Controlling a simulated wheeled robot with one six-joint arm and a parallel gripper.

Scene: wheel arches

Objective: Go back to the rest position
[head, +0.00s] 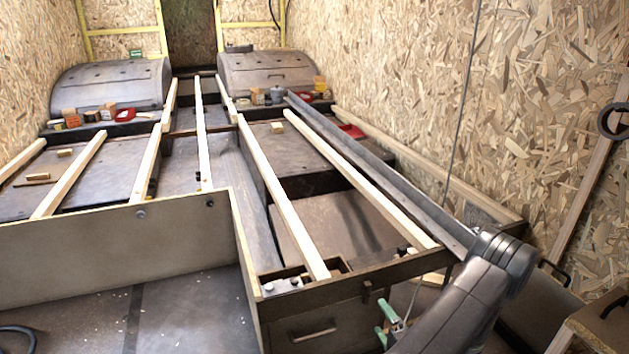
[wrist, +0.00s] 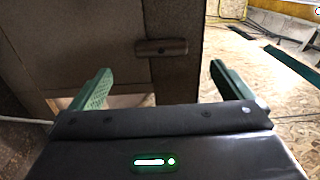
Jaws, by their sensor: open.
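My gripper (head: 382,320) shows at the lower middle right of the head view, with its green fingers beside the front right corner of the wooden frame. In the wrist view my gripper (wrist: 159,78) has its two green fingers spread wide, with nothing held between them. A small brown wooden catch (wrist: 162,47) on that panel shows above and beyond the gap between the fingers. Whether the fingers touch the panel I cannot tell.
A drawer front with a handle (head: 312,331) is left of my gripper. Pale wooden slats (head: 283,205) run across the frame to two wheel arches (head: 112,86). A chipboard wall (head: 420,80) stands at right. Speckled floor (head: 170,310) lies open at lower left.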

